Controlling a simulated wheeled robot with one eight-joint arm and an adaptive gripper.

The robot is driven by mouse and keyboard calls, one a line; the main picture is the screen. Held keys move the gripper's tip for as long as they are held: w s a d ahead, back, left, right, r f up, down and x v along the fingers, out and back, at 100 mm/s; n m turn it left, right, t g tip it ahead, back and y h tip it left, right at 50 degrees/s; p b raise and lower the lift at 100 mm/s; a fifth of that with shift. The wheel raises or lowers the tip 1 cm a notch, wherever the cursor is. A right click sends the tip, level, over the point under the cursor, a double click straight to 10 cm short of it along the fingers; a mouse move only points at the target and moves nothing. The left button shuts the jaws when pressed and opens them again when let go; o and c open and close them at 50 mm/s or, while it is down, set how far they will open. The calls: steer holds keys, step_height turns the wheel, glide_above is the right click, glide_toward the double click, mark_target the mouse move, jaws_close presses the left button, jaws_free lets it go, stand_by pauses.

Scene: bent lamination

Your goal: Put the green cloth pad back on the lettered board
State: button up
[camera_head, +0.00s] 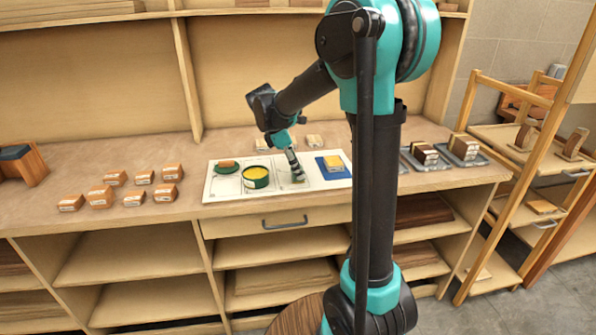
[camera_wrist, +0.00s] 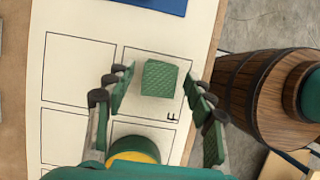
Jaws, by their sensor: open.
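The green cloth pad (camera_wrist: 159,78) looks like a small textured green square. It lies in an outlined cell marked F on the white lettered board (camera_wrist: 60,110), which also shows on the bench in the head view (camera_head: 213,190). My gripper (camera_wrist: 160,90) is open, with its fingers on either side of the pad and apart from it. In the head view my gripper (camera_head: 297,172) reaches down over the board between the green-and-yellow tin and the blue mat, and I cannot make out the pad there.
A green tin with yellow inside (camera_head: 256,177) stands left of my gripper, and a brown-topped green piece (camera_head: 227,166) lies farther left. A blue mat with a yellow block (camera_head: 333,168) is to the right. Several wooden blocks (camera_head: 135,198) sit left of the board.

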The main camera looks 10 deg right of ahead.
steer(key=v, duration=1)
steer(key=s+d+f+m+t+y, duration=0.2)
steer(key=s+d+f+m, duration=0.2)
steer(key=s+f+m, duration=0.5)
steer(key=s+d+f+m+t+y, duration=0.2)
steer(key=s+d+f+m, duration=0.2)
steer(key=s+f+m, duration=0.5)
steer(key=s+f, duration=0.3)
steer(key=s, duration=0.1)
steer(key=shift+d+y, duration=0.2)
steer(key=shift+y, duration=0.1)
